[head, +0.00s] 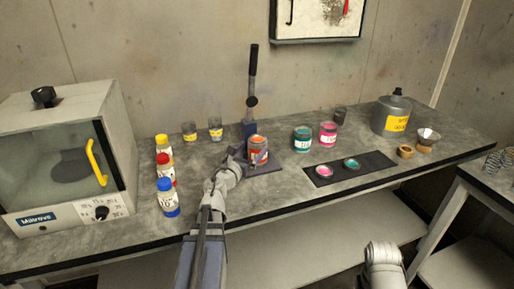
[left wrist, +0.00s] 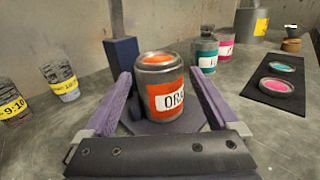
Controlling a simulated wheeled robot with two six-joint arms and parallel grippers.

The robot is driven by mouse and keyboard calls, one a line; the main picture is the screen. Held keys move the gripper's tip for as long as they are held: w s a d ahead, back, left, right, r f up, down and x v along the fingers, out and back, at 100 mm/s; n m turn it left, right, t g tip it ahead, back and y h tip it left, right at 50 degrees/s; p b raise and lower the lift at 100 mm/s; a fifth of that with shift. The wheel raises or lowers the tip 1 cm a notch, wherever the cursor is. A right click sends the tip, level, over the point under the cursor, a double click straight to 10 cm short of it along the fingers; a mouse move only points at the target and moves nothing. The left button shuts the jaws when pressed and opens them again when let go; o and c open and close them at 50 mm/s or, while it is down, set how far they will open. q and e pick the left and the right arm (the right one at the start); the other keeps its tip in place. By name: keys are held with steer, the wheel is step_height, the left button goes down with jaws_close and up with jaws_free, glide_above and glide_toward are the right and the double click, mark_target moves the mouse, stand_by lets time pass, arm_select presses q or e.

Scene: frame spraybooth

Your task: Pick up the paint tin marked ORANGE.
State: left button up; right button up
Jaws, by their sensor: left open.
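The paint tin marked ORANGE (head: 258,150) stands upright on a dark pad below a black lever on the bench. My right gripper is not in view; only part of my right arm shows at the lower edge.
A teal tin (head: 302,139) and a pink tin (head: 328,134) stand to the right. A black mat (head: 376,163) holds two lids. Several capped bottles (head: 168,197) stand at left beside a glass-fronted oven (head: 60,160). The lever (head: 252,85) rises behind the orange tin.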

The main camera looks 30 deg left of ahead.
mark_target(261, 138)
arm_select(q)
steer(key=shift+w+a, duration=0.1)
steer(key=shift+w, duration=0.1)
steer(key=shift+w+a, duration=0.2)
steer(key=shift+w, duration=1.8)
steer(key=shift+w+a, duration=0.15)
steer(key=shift+w, duration=1.8)
steer(key=shift+s, duration=0.1)
steer(key=c, duration=1.4)
steer(key=shift+r, duration=0.1)
